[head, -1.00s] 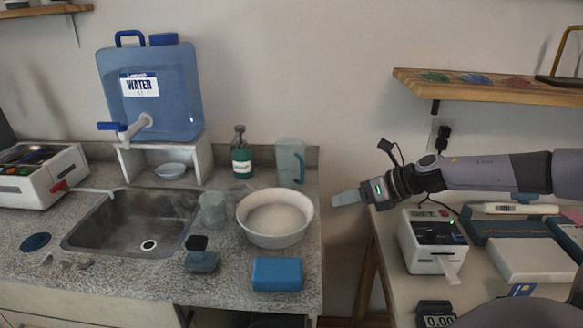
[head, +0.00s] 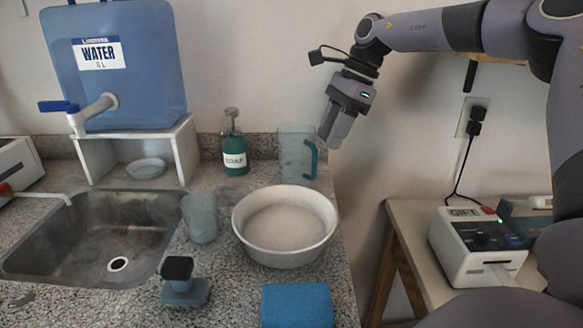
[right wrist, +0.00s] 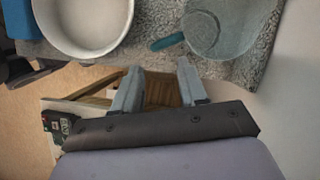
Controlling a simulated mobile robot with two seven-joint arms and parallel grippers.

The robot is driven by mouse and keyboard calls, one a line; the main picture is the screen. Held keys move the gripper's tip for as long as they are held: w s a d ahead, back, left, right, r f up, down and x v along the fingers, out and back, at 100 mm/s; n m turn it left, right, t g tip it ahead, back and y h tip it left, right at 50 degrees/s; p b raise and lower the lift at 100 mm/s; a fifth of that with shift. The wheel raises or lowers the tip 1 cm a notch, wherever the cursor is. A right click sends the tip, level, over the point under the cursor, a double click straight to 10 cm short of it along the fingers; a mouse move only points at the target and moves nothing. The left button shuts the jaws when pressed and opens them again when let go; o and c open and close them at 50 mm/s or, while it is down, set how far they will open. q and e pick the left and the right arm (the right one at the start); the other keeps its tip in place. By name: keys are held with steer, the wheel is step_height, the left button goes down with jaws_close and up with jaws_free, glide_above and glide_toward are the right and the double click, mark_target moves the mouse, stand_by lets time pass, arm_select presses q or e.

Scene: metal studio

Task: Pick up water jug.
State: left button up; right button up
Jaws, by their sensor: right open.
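A clear, greyish water jug (head: 294,155) with a teal handle (head: 314,158) stands upright at the back right of the granite counter. In the right wrist view the jug (right wrist: 226,28) is seen from above, its handle (right wrist: 167,42) pointing left. My right gripper (head: 331,138) is raised just right of the jug, fingers angled down. In the right wrist view its two fingers (right wrist: 156,78) are apart with nothing between them, short of the handle. I see no contact. A big blue container labelled WATER (head: 118,75) stands on a white stand (head: 186,152). My left gripper is not in view.
A white basin (head: 284,258) stands in front of the jug, with a green soap bottle (head: 234,150) left of it. A tumbler (head: 200,218), blue sponge (head: 297,306) and sink (head: 50,262) lie further left or forward. A gap separates counter and side table (head: 410,215).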

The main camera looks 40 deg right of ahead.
mark_target(301, 159)
steer(key=x, duration=0.7)
steer(key=shift+s+a+f, duration=0.1)
steer(key=shift+s+f, duration=0.15)
steer(key=shift+f, duration=0.05)
steer(key=shift+c, duration=0.2)
jaws_close()
